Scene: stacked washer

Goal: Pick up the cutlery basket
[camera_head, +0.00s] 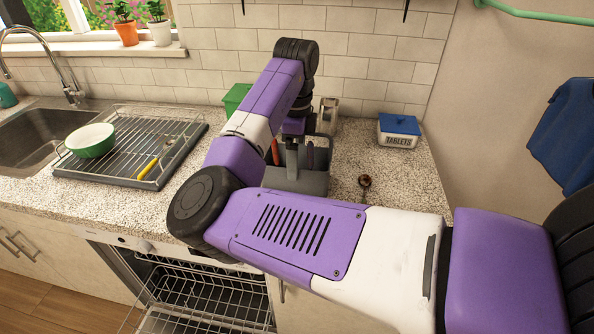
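The grey cutlery basket (312,185) stands on the speckled counter near the middle of the view, with a few pieces of cutlery upright in it, one with a red handle. An upright grey handle rises from its middle. My gripper (293,136) points down directly above the basket, at the top of this handle. My purple and white arm hides part of the basket's left side and much of the gripper. I cannot tell whether the fingers are open or shut, or whether they touch the handle.
A dish rack (110,180) with a green bowl (91,141) and a yellow-handled utensil (152,169) lies left. A tablets box (398,131) and a small dark round-ended item (365,182) are right. A green container (235,98) stands behind. Below, the dishwasher (200,295) is open.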

